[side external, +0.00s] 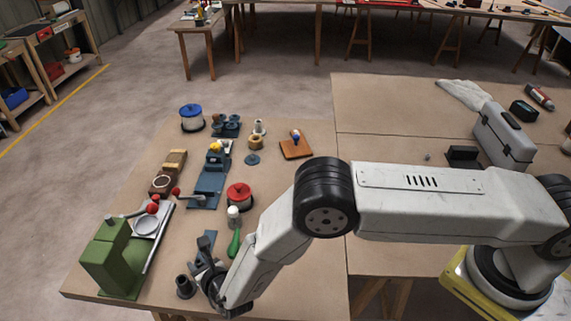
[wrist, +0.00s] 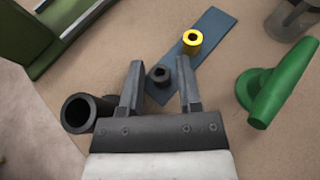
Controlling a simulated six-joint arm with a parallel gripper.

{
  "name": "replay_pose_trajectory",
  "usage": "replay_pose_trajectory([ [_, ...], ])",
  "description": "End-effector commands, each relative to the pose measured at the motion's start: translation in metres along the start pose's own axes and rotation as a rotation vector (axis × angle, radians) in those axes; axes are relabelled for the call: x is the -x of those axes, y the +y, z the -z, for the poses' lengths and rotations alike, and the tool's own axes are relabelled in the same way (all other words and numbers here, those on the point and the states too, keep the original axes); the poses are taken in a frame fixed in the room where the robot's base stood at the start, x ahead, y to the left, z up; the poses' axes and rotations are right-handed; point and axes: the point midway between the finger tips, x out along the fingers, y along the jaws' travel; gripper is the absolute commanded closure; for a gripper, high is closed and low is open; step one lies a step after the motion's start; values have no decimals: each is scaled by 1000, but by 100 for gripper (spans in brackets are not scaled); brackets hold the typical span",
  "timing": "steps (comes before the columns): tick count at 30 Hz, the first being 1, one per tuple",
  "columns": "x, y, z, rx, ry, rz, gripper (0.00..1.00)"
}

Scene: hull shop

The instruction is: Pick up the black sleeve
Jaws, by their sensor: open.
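My gripper (wrist: 159,64) is open, its two fingers pointing down at the bench. A small black sleeve (wrist: 158,74) with a hole in its top lies between the fingers, on or against a blue-grey strip (wrist: 212,28); I see no finger touching it. A yellow sleeve (wrist: 192,38) stands on the strip beyond the fingertips. A larger black hollow cylinder (wrist: 82,112) is outside the left finger. In the side view, the large cylinder (side external: 185,288) stands left of my gripper (side external: 205,268), whose fingers are hard to make out; the small sleeve cannot be made out there.
A green-handled tool (wrist: 267,95) lies right of the gripper. A green machine (side external: 106,260) stands at the left, with a red-knobbed slide (side external: 150,225) beside it. A red-topped container (side external: 239,195) and a blue clamp base (side external: 208,190) are farther back.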

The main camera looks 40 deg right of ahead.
Motion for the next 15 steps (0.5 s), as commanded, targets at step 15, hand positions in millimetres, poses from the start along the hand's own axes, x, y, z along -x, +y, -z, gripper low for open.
replay_pose_trajectory([
  [15,-8,0,0,1,1,-1,56],
])
